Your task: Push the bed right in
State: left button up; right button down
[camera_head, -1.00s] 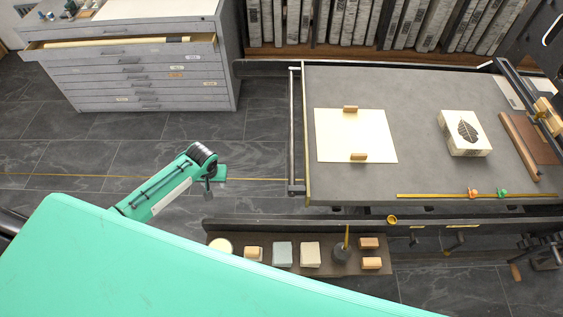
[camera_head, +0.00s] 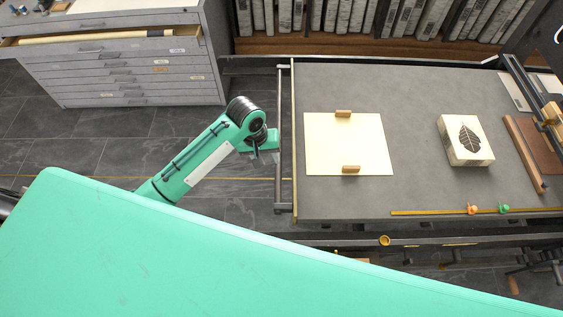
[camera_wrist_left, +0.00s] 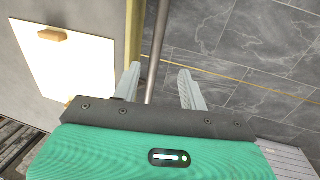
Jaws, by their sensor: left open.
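The press bed (camera_head: 420,195) is a flat grey slab on dark rails at the right of the head view. A metal push bar (camera_head: 284,110) runs along its left end, and shows in the left wrist view (camera_wrist_left: 158,35). My left gripper (camera_head: 268,152) is at the left of this bar, close to it. In the left wrist view the gripper (camera_wrist_left: 159,70) is open, and the bar passes between its two fingers in the picture. I cannot tell whether they touch it. My right gripper is not in view.
On the bed lie a cream sheet (camera_head: 370,150) with two wooden blocks and a leaf-printed block (camera_head: 466,140). A roller frame (camera_head: 530,100) stands at the right. A grey drawer cabinet (camera_head: 120,75) with an open top drawer is at the upper left. Floor lies clear between.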

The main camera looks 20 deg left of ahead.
pick_arm(q)
jog(key=w, duration=0.1)
jog(key=p, duration=0.1)
send_over(278, 178)
jog(key=a, duration=0.2)
notch_tip(278, 178, down, 7)
jog(key=f, duration=0.1)
jog(key=d+f, duration=0.1)
jog(key=f, duration=0.3)
jog(key=shift+s+d+f+p, duration=0.1)
jog(key=shift+s+d+p, duration=0.05)
jog(key=shift+d+p, duration=0.15)
jog(key=shift+f, duration=0.6)
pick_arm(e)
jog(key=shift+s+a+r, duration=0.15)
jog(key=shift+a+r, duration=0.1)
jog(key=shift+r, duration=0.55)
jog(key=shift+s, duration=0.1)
pick_arm(q)
grip_shut()
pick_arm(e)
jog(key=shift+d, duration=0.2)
